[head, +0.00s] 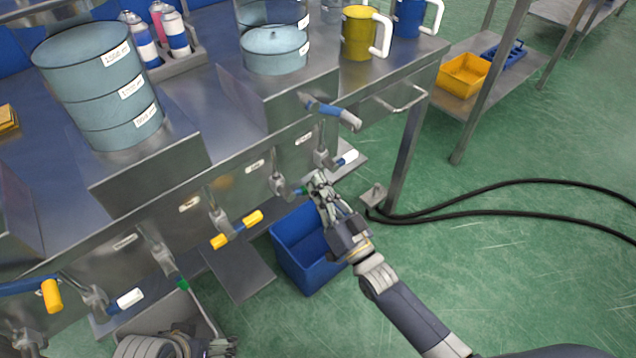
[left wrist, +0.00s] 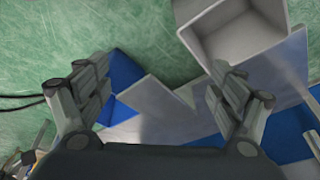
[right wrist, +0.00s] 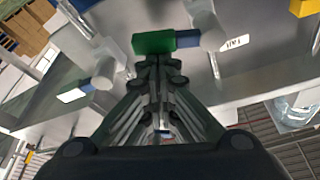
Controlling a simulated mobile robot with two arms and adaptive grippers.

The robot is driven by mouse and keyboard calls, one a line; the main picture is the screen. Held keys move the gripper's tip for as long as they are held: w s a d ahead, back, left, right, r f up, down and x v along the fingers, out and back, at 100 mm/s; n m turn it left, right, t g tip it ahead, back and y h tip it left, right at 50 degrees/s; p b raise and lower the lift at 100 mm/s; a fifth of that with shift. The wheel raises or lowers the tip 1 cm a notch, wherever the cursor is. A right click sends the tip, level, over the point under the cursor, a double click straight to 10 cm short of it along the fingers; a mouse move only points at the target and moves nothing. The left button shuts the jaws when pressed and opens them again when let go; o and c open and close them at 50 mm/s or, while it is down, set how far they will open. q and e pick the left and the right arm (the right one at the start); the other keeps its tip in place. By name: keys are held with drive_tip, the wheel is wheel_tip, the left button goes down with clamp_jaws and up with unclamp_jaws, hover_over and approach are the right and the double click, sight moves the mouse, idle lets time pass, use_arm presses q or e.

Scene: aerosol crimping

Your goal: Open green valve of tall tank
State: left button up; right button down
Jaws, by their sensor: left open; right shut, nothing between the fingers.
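A light-blue tank (head: 100,85) with several labels stands on a steel block at the left. A green valve handle (head: 301,190) is under the bench front by my right gripper (head: 316,182). In the right wrist view the green handle (right wrist: 153,43) lies crosswise just beyond the fingertips, which are shut and empty; whether they touch it I cannot tell. Another green handle (head: 182,285) hangs further left. My left gripper (left wrist: 160,100) is open and empty, low under the bench.
Yellow handles (head: 237,230) and white handles (head: 128,299) line the bench front. A blue bin (head: 308,262) stands on the floor under my right gripper. Black hoses (head: 480,205) cross the open green floor at right.

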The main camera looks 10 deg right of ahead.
use_arm(q)
wheel_tip(320, 180, down, 17)
drive_tip(key=s+g+p, duration=0.1)
drive_tip(key=p, duration=0.3)
drive_tip(key=shift+s+r+p, duration=0.2)
drive_tip(key=shift+s+p, duration=0.1)
drive_tip(key=shift+p, duration=0.05)
use_arm(e)
wheel_tip(320, 180, down, 6)
drive_tip(key=s+a+m+g+h, duration=0.1)
drive_tip(key=m+h, duration=0.4)
drive_tip(key=m, duration=1.1)
drive_tip(key=shift+s+a+g, duration=0.35)
drive_tip(key=shift+a+g, duration=0.25)
drive_tip(key=shift+a, duration=0.25)
